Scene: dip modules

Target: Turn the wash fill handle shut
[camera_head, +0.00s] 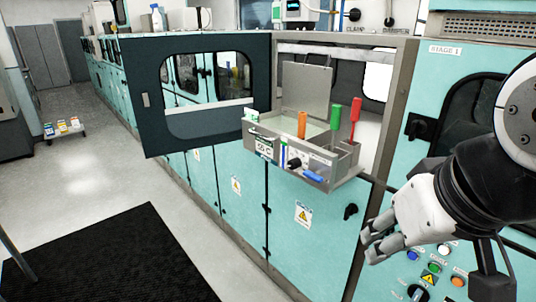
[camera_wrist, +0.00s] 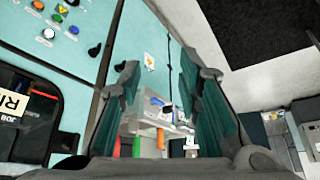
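A grey dip module (camera_head: 262,128) stands in the open bay, with a blue lever handle (camera_head: 313,176) and a black knob (camera_head: 294,163) low on its front. The blue handle points outward to the lower right; the small label above it is unreadable, so I cannot confirm which one is the wash fill handle. The blue handle also shows between the fingers in the wrist view (camera_wrist: 157,102). My gripper (camera_head: 371,246) is open and empty, right of and below the module, apart from it. In the wrist view, my gripper's fingers (camera_wrist: 158,88) are spread.
Orange (camera_head: 302,124), green (camera_head: 335,117) and red (camera_head: 356,112) upright handles stand in the module. An open windowed door (camera_head: 140,100) swings out at left. A button panel (camera_head: 435,268) lies beside my gripper.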

